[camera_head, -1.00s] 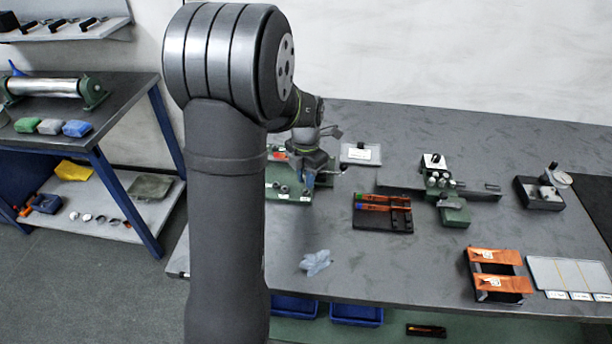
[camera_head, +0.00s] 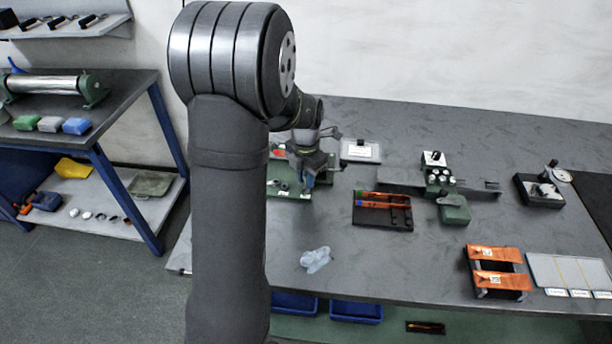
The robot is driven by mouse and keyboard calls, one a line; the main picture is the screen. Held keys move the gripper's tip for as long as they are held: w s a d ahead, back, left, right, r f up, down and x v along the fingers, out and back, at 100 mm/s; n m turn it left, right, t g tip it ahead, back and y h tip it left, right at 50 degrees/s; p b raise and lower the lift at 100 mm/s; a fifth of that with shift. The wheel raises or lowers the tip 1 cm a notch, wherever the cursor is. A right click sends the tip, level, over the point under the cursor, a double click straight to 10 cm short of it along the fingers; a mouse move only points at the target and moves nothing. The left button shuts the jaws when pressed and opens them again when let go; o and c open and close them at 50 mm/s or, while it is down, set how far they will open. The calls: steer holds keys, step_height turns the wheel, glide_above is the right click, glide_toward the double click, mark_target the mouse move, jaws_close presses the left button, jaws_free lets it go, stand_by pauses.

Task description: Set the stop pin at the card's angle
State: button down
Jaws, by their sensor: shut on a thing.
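My gripper (camera_head: 308,184) is at the right part of a green board (camera_head: 293,193) on the bench, partly behind my own arm. Small dark round pieces (camera_head: 283,186) sit on the board left of the fingers. A white card (camera_head: 361,151) in a dark holder stands behind and right of my gripper. A fixture with a long grey bar (camera_head: 400,180), a green block (camera_head: 454,208) and several light knobs stands farther right. I cannot single out the stop pin or read the card.
A black tray (camera_head: 370,216) with orange and blue strips lies right of my gripper. A crumpled pale cloth (camera_head: 316,259) lies near the front edge. An orange-topped rack (camera_head: 497,282), a pale panel (camera_head: 570,271) and a black box (camera_head: 540,191) are at the right.

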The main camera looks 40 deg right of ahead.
steer(key=shift+f, duration=0.75)
stand_by(0.8)
steer(key=c, duration=1.6)
jaws_free()
steer(key=shift+c, duration=0.2)
steer(key=shift+r, duration=0.15)
steer(key=shift+r, duration=1.4)
steer(key=o, duration=0.6)
steer(key=shift+c, duration=0.2)
steer(key=shift+r, duration=0.15)
